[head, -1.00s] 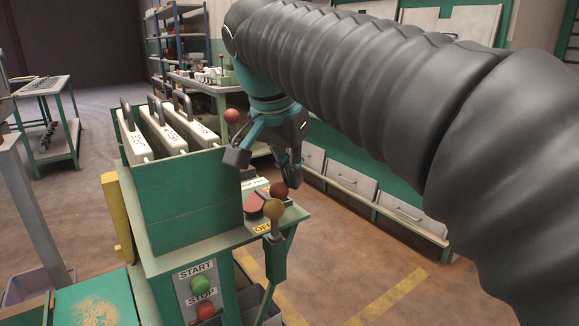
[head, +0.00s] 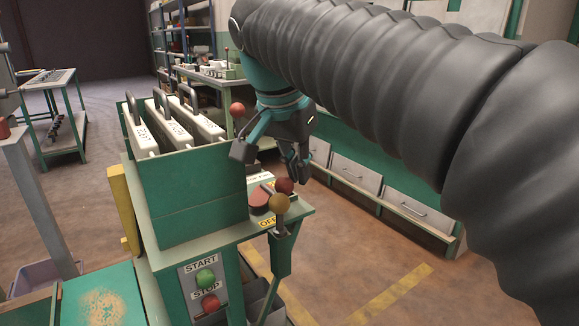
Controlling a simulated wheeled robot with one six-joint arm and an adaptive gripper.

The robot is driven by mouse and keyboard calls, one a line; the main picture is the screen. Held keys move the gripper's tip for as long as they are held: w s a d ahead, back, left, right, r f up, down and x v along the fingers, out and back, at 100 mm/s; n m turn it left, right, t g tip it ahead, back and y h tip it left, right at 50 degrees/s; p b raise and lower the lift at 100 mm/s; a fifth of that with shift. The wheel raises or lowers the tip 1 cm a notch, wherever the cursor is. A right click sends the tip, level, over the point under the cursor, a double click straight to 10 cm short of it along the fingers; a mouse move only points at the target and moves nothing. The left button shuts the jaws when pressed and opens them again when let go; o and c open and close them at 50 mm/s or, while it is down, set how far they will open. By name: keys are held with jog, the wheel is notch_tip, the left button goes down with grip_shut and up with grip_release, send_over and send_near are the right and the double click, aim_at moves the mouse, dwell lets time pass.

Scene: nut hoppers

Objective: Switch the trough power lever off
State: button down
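A small shelf (head: 296,216) on the green machine carries levers with ball knobs. A dark red knob (head: 284,186) and a yellow-brown knob (head: 279,202) stand close together over a yellow label reading "OF…" (head: 266,222). Another red ball knob (head: 238,109) shows higher up, left of my gripper. Which knob belongs to the trough power lever cannot be told. My gripper (head: 270,164) is open and empty, its fingers spread, pointing down just above and behind the dark red knob. A pale label beneath it is partly hidden. Contact with any knob cannot be made out.
A green hopper box (head: 190,195) with several white handled blocks stands left of my gripper. Below are a green START button (head: 205,277) and a red STOP button (head: 210,304). Grey drawers (head: 355,175) line the right. My arm hides much of the upper right.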

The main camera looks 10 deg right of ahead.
notch_tip(320, 180, up, 10)
jog(key=p, duration=0.1)
jog(key=shift+d, duration=0.15)
dwell(0.5)
jog(key=shift+d, duration=0.1)
jog(key=s+d+f+n+y, duration=0.1)
jog(key=s+f, duration=0.3)
jog(key=f, duration=0.6)
jog(key=s+d+f+n+t, duration=0.1)
jog(key=s+d+f+n, duration=0.3)
jog(key=f, duration=0.6)
jog(key=s+d+f+n+t+y, duration=0.1)
jog(key=s+f, duration=0.4)
jog(key=f, duration=0.5)
jog(key=shift+s+d+n+y, duration=0.35)
jog(key=shift+d+n, duration=0.3)
jog(key=shift+n, duration=0.25)
